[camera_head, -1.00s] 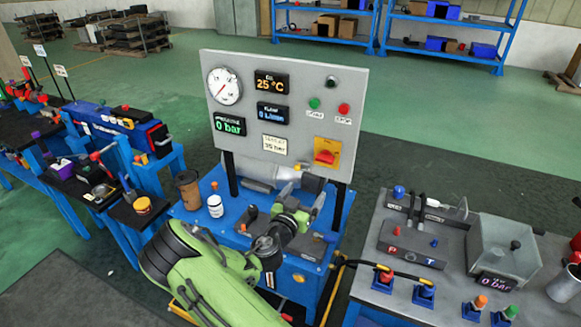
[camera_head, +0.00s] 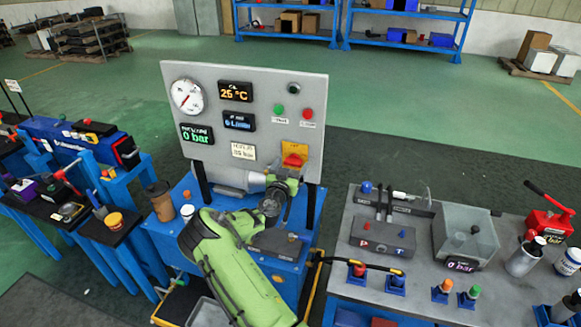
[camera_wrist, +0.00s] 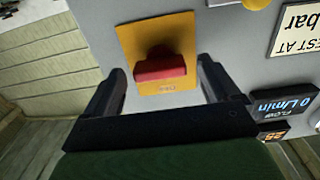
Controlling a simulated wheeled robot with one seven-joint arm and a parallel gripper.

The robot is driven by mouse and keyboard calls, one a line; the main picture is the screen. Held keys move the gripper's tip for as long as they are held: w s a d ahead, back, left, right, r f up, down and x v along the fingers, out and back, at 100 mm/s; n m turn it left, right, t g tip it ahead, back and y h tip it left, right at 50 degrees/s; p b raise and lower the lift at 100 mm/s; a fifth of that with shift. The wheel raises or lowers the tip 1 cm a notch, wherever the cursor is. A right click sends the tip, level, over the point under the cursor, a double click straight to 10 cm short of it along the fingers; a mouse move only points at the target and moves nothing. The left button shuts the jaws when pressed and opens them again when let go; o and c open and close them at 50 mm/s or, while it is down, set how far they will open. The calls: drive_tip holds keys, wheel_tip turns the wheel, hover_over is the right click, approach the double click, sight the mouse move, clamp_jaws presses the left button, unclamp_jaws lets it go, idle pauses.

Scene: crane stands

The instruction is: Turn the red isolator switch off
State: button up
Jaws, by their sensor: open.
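The red isolator switch (camera_wrist: 160,70) sits on a yellow plate (camera_wrist: 183,36) in the wrist view, its red handle lying across the picture. In the head view the yellow plate (camera_head: 294,148) is at the lower right of the grey panel (camera_head: 245,100), with the red handle (camera_head: 293,160) partly hidden by my arm's end. My gripper (camera_wrist: 160,85) is open, one dark finger on each side of the red handle, apart from it as far as I can see. In the head view my gripper (camera_head: 288,176) is just below the switch, its fingers hard to make out.
The panel also carries a gauge (camera_head: 188,96), displays, a green button (camera_head: 279,110) and a red button (camera_head: 307,114). A grey bench (camera_head: 340,270) with fittings is on the right.

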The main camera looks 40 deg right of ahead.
drive_tip(key=c, duration=1.1)
drive_tip(key=shift+o, duration=0.2)
drive_tip(key=shift+n+b, duration=0.3)
drive_tip(key=shift+n, duration=0.1)
drive_tip(key=n+b, duration=0.2)
drive_tip(key=n, duration=0.1)
drive_tip(key=shift+f+n, duration=0.1)
drive_tip(key=shift+n, duration=0.2)
drive_tip(key=n+b, duration=0.1)
drive_tip(key=n, duration=0.8)
drive_tip(key=shift+w+a+n+p, duration=0.1)
drive_tip(key=shift+n+p, duration=0.2)
drive_tip(key=shift+n, duration=2)
